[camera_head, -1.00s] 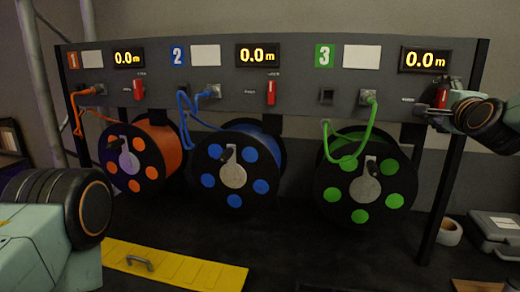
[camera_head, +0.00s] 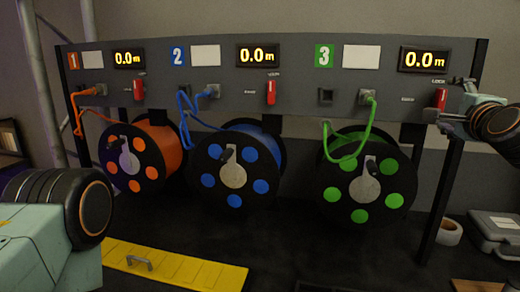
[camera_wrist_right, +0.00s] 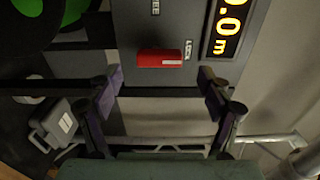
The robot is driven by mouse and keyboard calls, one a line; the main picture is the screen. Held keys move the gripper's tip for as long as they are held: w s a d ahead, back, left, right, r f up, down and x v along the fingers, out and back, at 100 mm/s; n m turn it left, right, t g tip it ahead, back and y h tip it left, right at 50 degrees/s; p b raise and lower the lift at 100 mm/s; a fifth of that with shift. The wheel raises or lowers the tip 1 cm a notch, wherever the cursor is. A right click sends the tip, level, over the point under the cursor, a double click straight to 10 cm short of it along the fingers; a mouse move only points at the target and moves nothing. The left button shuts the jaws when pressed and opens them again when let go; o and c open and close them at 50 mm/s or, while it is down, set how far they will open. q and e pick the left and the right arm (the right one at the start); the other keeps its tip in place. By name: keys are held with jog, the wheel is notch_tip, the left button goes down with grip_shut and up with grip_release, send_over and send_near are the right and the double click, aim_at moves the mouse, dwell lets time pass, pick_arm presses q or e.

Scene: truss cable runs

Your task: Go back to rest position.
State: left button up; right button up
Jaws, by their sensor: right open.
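My right gripper (camera_head: 450,98) is at the right end of the panel, open and empty, beside the red lever of the third station (camera_head: 440,98). In the right wrist view its two fingers (camera_wrist_right: 162,82) stand apart. That red lever (camera_wrist_right: 160,58) shows beyond the fingertips, with clear space around it, next to a "LOCK" label. My left gripper is out of view; only part of my left arm shows at the lower left.
The grey panel (camera_head: 290,97) carries three displays reading 0.0 m. Orange (camera_head: 165,150), blue (camera_head: 268,140) and green (camera_head: 350,140) cable reels hang below. A tape roll (camera_head: 449,233) and grey case (camera_head: 497,230) lie at the lower right. A yellow plate (camera_head: 190,270) lies in front.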

aim_at(440, 104)
jog(key=x, duration=0.4)
jog(key=shift+w+f, duration=0.1)
jog(key=shift+w, duration=0.3)
jog(key=shift+w+d, duration=0.1)
jog(key=shift+w, duration=0.2)
jog(key=shift+n+p, duration=0.4)
jog(key=shift+p, duration=0.25)
jog(key=n+p, duration=0.2)
jog(key=n, duration=0.1)
jog(key=shift+s+r+p, duration=0.1)
jog(key=shift+r+p, duration=0.1)
jog(key=shift+p, duration=0.15)
jog(key=n+p, duration=0.3)
jog(key=shift+n, duration=0.4)
jog(key=n+p, duration=0.3)
jog(key=n, duration=0.1)
jog(key=shift+f+p, duration=0.1)
jog(key=shift+p, duration=0.25)
jog(key=n+p, duration=0.4)
jog(key=shift+a+n, duration=0.25)
jog(key=shift+n, duration=0.15)
jog(key=shift+s+a+f+b, duration=0.15)
jog(key=shift+s+f+b, duration=0.15)
jog(key=shift+s, duration=0.4)
